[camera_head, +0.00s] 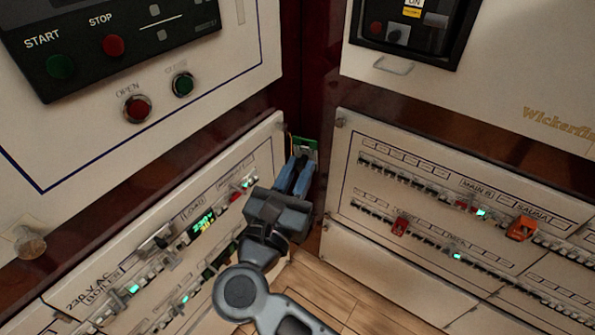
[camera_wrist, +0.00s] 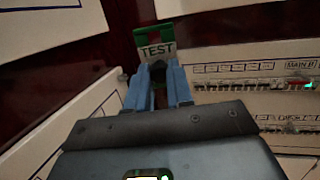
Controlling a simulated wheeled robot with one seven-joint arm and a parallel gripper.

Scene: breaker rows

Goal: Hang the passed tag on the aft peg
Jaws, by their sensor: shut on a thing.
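My gripper (camera_head: 300,168) is at the corner between the left and right panels, its blue fingers pointing away from me. It is shut on a green and white tag (camera_head: 306,149). In the wrist view the tag (camera_wrist: 157,40) stands up beyond the fingertips (camera_wrist: 158,72), with a green top and the word TEST on a white part. The fingers hide its lower part, and I cannot read the word passed on it. No peg can be identified for certain as the aft one.
The left breaker panel (camera_head: 160,215) and right breaker panel (camera_head: 350,215) flank my gripper. A round metal knob (camera_head: 30,243) is at the far left. An orange piece (camera_head: 521,228) and a red piece (camera_head: 400,226) sit on the right panel's breakers. Dark red wall shows in the corner.

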